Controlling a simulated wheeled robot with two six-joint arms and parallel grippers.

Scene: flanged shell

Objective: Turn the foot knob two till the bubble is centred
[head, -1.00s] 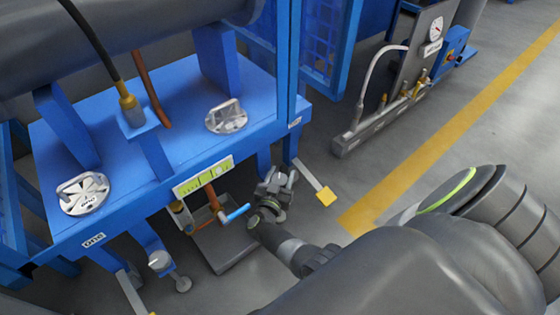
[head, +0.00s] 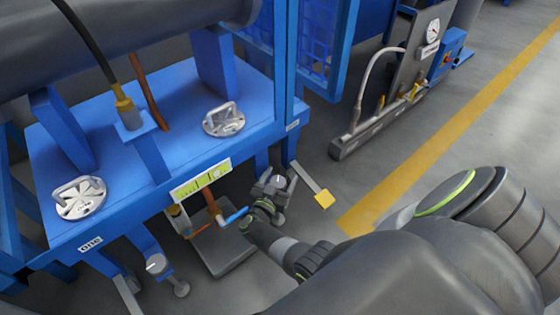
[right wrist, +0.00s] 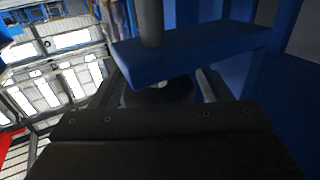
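In the right wrist view the dark knob (right wrist: 158,92) shows between the fingers, below a blue bracket; finger contact is unclear. The yellow-green level (head: 201,180) is on the frame's front edge; its bubble is too small to place surely. My left gripper is not in view.
Another foot knob (head: 156,264) is at the front left, near the label "one" (head: 91,243). A blue-handled valve (head: 234,215) and copper pipe are close left of my right gripper.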

